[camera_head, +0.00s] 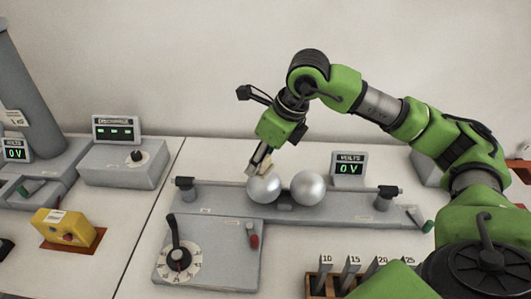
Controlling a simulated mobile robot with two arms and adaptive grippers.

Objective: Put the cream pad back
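My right gripper (260,159) comes in from the right and points down just above the left silver ball (264,188). A small cream pad (265,166) shows between its fingers, and the fingers look shut on it. The pad is close to the top of the ball; I cannot tell whether it touches. The right silver ball (307,188) stands beside the left one on the grey bench unit (345,213). My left gripper is not in view.
A "VOLTS" display (348,166) reading 0 V stands behind the balls. A dial box (207,256) is in front. A wooden rack (318,286) with numbered plates is at the bottom. A yellow box (63,227) and another display (116,130) are at left.

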